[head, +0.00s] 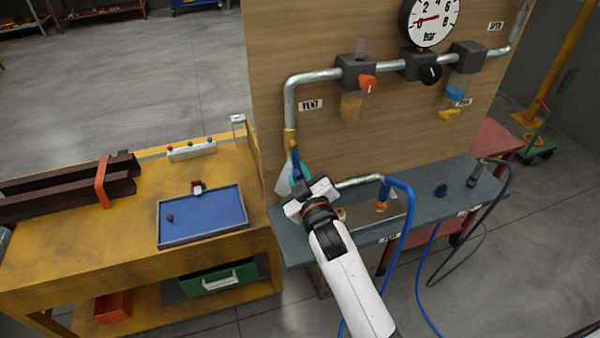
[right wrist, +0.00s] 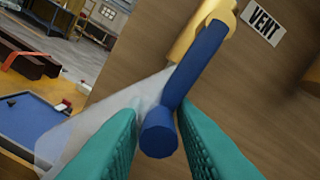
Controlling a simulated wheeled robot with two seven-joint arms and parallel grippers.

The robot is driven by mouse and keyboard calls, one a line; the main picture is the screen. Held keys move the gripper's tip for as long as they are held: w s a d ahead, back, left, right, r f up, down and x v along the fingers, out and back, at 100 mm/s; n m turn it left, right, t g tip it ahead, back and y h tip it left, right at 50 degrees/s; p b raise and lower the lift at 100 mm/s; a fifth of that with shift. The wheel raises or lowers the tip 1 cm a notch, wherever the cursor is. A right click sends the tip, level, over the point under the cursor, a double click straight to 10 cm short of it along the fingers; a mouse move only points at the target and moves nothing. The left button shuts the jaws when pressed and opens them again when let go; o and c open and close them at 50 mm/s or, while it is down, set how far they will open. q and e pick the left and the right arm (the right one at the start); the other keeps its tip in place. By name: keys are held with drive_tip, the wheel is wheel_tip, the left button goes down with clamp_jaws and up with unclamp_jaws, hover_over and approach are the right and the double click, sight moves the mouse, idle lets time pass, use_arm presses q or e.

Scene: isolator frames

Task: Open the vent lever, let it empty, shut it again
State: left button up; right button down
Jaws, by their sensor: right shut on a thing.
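The vent valve has a yellow body (head: 290,138) on the vertical grey pipe, left of the VENT label (head: 310,105). Its blue lever (head: 296,160) points down from the body. In the right wrist view, the lever (right wrist: 198,65) runs from the yellow body down between my teal fingers. My right gripper (head: 300,182) is shut on the lever's lower end. A pale, see-through plume (head: 283,180) spreads downward beside the lever. The gauge (head: 430,20) has its red needle pointing left, below the 2 mark. My left gripper is not in view.
An orange knob (head: 367,84) and a black knob (head: 431,73) sit on the upper pipe. A grey-blue shelf (head: 440,205) with hoses runs below the board. A yellow bench (head: 110,235) with a blue tray (head: 203,214) stands at left.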

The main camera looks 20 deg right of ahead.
drive_tip(key=c, duration=1.6)
unclamp_jaws()
drive_tip(key=shift+a, duration=0.2)
drive_tip(key=shift+o, duration=1.2)
drive_tip(key=shift+a, duration=0.1)
drive_tip(key=shift+a+r, duration=0.1)
drive_tip(key=shift+s, duration=0.1)
drive_tip(key=shift+s, duration=0.3)
drive_tip(key=s+b, duration=0.2)
drive_tip(key=s, duration=0.9)
drive_tip(key=shift+d, duration=0.35)
drive_tip(key=shift+s, duration=0.1)
